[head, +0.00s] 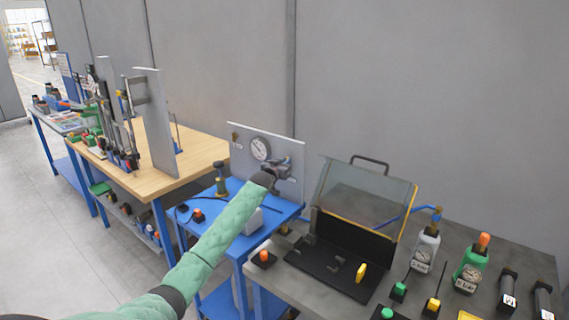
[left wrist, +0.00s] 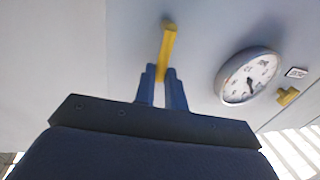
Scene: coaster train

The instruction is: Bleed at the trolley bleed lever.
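The yellow bleed lever (left wrist: 169,40) stands out from a pale panel in the left wrist view. My left gripper (left wrist: 161,82) has its two blue fingers close on either side of the lever's near end, and they look shut on it. In the head view my left gripper (head: 283,165) is at the right part of the trolley's upright panel (head: 292,148), and it hides the lever there. A round gauge (head: 260,148) is on the panel, left of the gripper; it also shows in the left wrist view (left wrist: 248,76). My right gripper is not in view.
The blue trolley (head: 237,191) carries a brass-topped fitting and a small red-topped part. A dark bench (head: 470,250) at right holds an open clear-lidded case (head: 365,205) and gauge bottles. A wooden bench (head: 200,150) with tools stands at left.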

